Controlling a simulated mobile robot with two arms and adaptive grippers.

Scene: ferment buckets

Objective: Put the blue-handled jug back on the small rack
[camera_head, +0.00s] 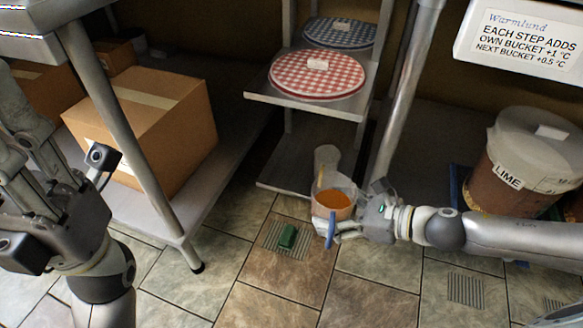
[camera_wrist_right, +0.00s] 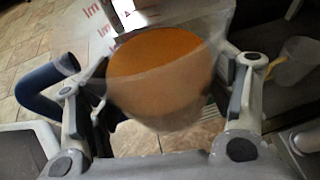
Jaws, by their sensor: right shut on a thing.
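The blue-handled jug (camera_head: 335,197) is clear and holds orange liquid. My right gripper (camera_head: 350,226) is shut on it, and the jug hangs over the floor in front of the small rack (camera_head: 268,178). In the right wrist view the jug (camera_wrist_right: 165,75) sits between the fingers of my right gripper (camera_wrist_right: 160,108), with its blue handle (camera_wrist_right: 40,88) at the left. The rack has a bare part of its low shelf left of the jug. My left gripper (camera_head: 28,165) is at the left edge, partly cut off, and its opening is unclear.
A clear jug with a yellow handle (camera_head: 327,157) stands at the rack's low shelf, just behind. Checkered round lids (camera_head: 318,75) lie on upper shelves. A green object (camera_head: 287,237) lies on a floor drain. A metal post (camera_head: 400,100) and a LIME bucket (camera_head: 525,160) stand right.

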